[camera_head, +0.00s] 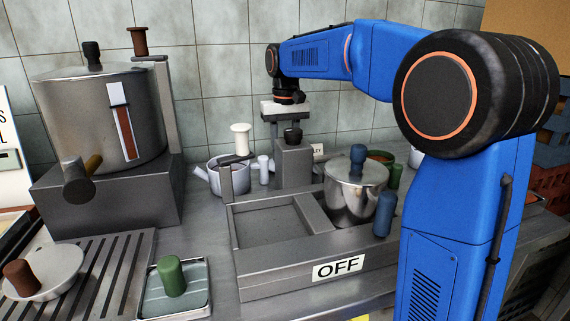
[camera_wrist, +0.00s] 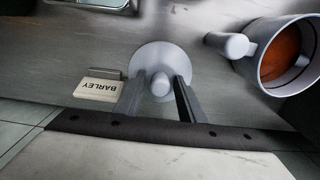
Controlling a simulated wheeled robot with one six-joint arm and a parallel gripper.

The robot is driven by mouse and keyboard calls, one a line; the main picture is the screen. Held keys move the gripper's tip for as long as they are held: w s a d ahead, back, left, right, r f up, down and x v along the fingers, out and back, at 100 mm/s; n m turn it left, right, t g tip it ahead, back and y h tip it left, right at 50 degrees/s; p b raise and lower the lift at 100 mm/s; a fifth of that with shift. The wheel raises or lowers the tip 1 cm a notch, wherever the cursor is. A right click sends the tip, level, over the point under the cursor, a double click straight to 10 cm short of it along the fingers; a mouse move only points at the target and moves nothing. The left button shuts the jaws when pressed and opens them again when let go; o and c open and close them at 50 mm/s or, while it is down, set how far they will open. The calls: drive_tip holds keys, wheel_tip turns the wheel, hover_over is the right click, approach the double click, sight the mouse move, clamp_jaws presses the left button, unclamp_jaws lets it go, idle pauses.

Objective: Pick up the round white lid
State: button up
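The round white lid (camera_wrist: 160,52) lies on the grey counter in the wrist view, with a pale knob (camera_wrist: 160,86) at its middle. My gripper (camera_wrist: 159,82) is open, its two fingers on either side of the knob. A small gap seems to show between the knob and each finger; contact cannot be told. In the head view my gripper (camera_head: 285,112) points down behind a grey metal block (camera_head: 294,165), which hides the fingertips and the lid.
A BARLEY sign (camera_wrist: 98,88) stands close beside the lid. A white pot (camera_wrist: 305,78) with orange contents and a side handle (camera_wrist: 228,45) is to the right in the wrist view. In the head view a steel pot (camera_head: 352,200) sits in a tray labelled OFF (camera_head: 337,267).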

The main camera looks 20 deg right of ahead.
drive_tip(key=shift+f, duration=0.2)
clamp_jaws()
drive_tip(key=shift+r, duration=0.25)
drive_tip(key=shift+r, duration=0.4)
drive_tip(key=shift+r, duration=0.55)
drive_tip(key=shift+r, duration=2.4)
